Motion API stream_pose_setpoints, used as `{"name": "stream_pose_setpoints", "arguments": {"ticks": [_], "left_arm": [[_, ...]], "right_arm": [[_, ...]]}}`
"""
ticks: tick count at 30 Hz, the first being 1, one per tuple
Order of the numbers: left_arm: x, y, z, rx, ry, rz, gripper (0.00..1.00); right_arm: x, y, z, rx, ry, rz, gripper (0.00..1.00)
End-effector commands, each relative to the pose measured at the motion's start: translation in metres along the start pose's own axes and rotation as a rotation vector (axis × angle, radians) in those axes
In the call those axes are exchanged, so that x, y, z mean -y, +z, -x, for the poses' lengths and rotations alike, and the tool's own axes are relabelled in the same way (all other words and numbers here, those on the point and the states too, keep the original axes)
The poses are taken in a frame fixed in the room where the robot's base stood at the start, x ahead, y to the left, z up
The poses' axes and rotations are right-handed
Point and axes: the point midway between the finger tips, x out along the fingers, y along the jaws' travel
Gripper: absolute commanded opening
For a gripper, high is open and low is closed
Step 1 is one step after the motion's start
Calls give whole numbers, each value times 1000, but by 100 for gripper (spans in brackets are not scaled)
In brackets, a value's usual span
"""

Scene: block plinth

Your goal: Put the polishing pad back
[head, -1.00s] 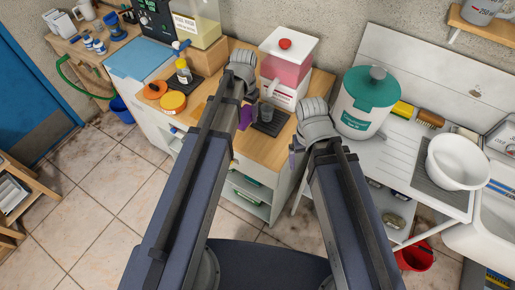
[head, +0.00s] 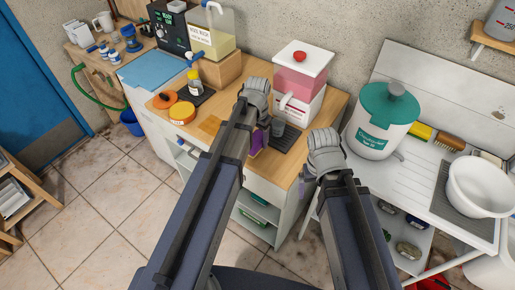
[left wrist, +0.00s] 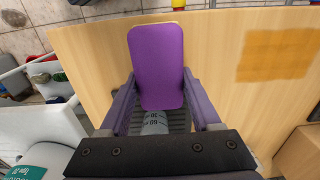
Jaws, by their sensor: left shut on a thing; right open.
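The purple polishing pad (left wrist: 157,62) is a flat rounded rectangle, held between the fingers of my left gripper (left wrist: 160,108). In the head view, only part of the pad (head: 256,142) shows beside my left arm, over the wooden bench near its front edge. My left gripper is shut on it; the arm hides most of the jaws in the head view. My right gripper (head: 303,185) is open and empty, in front of the gap between the bench and the white sink unit.
A dark ribbed mat (head: 288,137) carries a grey graduated cup (head: 277,127) close to the pad. An orange patch (head: 210,124) marks the bench top. Orange tubs (head: 182,114), a pink-filled dispenser (head: 300,80) and a green-lidded container (head: 378,125) stand around.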

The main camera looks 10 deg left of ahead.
Motion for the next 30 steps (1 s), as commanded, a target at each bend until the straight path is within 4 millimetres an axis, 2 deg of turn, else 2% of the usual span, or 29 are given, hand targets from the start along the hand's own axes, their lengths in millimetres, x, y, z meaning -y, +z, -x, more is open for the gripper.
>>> {"name": "stream_pose_setpoints", "arguments": {"ticks": [11, 24, 25, 30], "left_arm": [[0, 0, -38, 0, 0, 0, 2], [0, 0, -41, 0, 0, 0, 2], [0, 0, -40, 0, 0, 0, 66], [0, 0, -39, 0, 0, 0, 86]], "right_arm": [[4, -2, -38, 0, 0, 0, 94], [4, -2, -41, 0, 0, 0, 94], [4, -2, -40, 0, 0, 0, 94], [4, -2, -39, 0, 0, 0, 94]]}}
